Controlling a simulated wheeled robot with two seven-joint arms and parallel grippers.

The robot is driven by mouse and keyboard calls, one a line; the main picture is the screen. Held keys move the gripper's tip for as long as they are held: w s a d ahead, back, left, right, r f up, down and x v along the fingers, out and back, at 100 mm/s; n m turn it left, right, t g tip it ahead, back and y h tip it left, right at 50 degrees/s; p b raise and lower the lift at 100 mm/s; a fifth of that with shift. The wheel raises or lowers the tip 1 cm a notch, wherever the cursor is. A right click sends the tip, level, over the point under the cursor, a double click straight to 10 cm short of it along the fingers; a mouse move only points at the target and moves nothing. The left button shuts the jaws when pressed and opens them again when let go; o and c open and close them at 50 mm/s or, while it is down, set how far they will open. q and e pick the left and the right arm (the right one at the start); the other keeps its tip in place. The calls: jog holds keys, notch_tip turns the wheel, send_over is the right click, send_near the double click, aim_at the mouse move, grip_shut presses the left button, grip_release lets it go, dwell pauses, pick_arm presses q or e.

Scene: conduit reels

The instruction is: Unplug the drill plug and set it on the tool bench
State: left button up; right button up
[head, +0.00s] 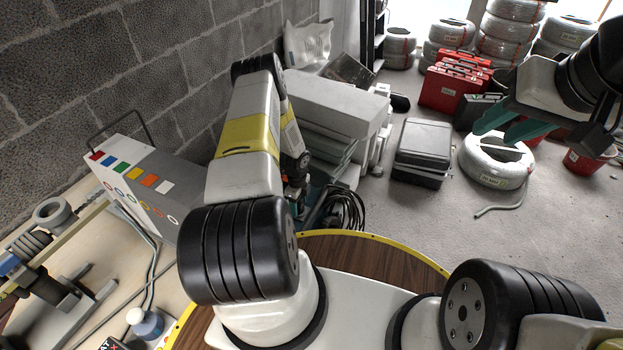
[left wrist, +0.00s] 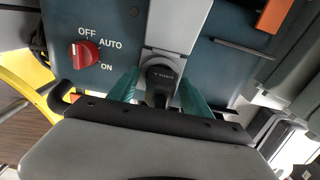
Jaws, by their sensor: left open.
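The black drill plug (left wrist: 158,82) sits upright in a grey socket strip on a blue-grey panel in the left wrist view. My left gripper (left wrist: 157,92) is open, with one teal finger on each side of the plug; I cannot tell whether they touch it. In the head view my left arm hides the plug and most of that gripper. The tool bench (head: 122,292) is the pale surface at lower left, with tools on it. My right gripper (head: 508,126) is at upper right, its teal fingers apart and empty, above the floor.
A red OFF/AUTO/ON knob (left wrist: 85,53) is left of the plug. A coiled black cable (head: 345,208), a dark toolbox (head: 422,148) and a conduit reel (head: 480,170) lie beyond.

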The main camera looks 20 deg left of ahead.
pick_arm(q)
grip_shut()
jog(key=shift+r, duration=3)
